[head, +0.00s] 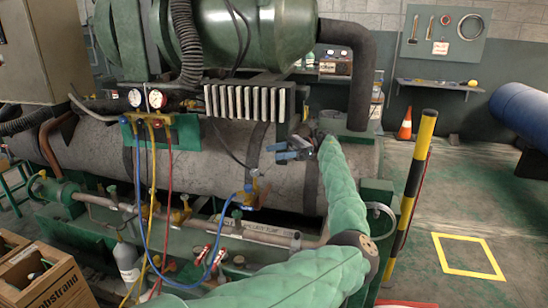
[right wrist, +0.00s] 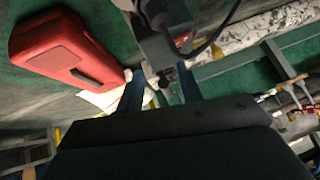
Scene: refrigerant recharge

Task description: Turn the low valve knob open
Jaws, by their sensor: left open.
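The gauge manifold (head: 147,118) is at the left in the head view, in front of the grey tank, with two round gauges above it. A small blue knob (head: 124,119), which looks like the low valve knob, is at its left end. Whether it is open or closed is too small to tell. My left gripper (head: 279,151) is open and empty in front of the tank, well to the right of the manifold and apart from it. My right gripper (right wrist: 160,88) shows in the right wrist view with its fingers apart. A dark fitting shows beyond them; contact cannot be told.
Blue, yellow and red hoses (head: 154,210) hang below the manifold. A cardboard box (head: 48,282) is at the lower left. A yellow-black post (head: 414,180) stands right of my arm. A red case (right wrist: 66,45) shows in the right wrist view. Open floor is at the right.

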